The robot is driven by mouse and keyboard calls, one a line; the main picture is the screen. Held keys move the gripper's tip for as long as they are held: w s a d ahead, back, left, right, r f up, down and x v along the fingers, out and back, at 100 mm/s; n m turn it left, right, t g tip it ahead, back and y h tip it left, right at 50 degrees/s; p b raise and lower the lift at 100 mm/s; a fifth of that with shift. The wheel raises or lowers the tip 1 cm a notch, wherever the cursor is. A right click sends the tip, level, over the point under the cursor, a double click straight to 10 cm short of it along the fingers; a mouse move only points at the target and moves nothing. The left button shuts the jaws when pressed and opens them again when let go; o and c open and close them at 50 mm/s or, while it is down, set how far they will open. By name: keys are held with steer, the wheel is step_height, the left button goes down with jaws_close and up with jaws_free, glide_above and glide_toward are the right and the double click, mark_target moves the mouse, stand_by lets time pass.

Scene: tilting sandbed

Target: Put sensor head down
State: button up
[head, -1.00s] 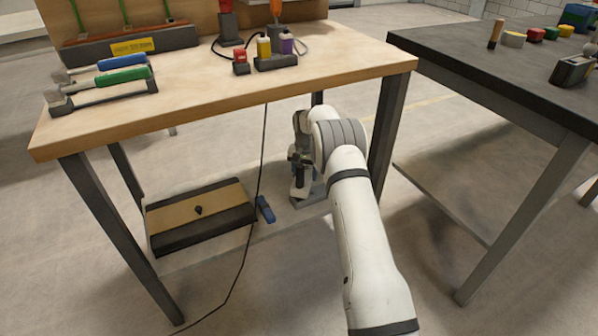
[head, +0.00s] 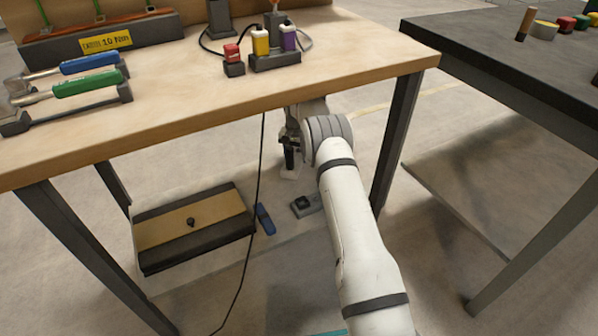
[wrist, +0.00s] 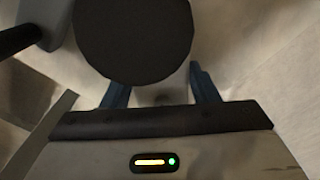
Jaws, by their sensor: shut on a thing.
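My gripper (head: 289,150) is under the wooden bench, partly hidden behind my arm and the bench edge. In the wrist view its two blue fingers (wrist: 160,92) stand either side of a large dark round thing (wrist: 135,40), which appears to be the held sensor head. In the head view a dark part shows at the gripper, with a small pale piece below it. I cannot tell whether that piece is held or resting. A small grey block with a dark square top (head: 305,204) lies on the lower shelf, nearer than the gripper and apart from it.
A shallow box with a tan top and black knob (head: 160,241) sits left on the lower shelf (head: 215,277). A small blue thing (head: 264,219) and a hanging black cable (head: 258,165) are between. The bench top (head: 200,110) overhangs; bench legs flank the space.

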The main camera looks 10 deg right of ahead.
steer(key=f, duration=0.2)
steer(key=f+b, duration=0.1)
steer(key=f, duration=0.1)
steer(key=f+b, duration=0.1)
steer(key=f, duration=0.2)
steer(key=shift+d, duration=0.25)
steer(key=shift+f+b, duration=0.15)
steer(key=shift+b, duration=0.15)
steer(key=o, duration=1.2)
steer(key=shift+c, duration=0.2)
step_height(320, 180, up, 8)
steer(key=p, duration=0.3)
steer(key=shift+f, duration=0.1)
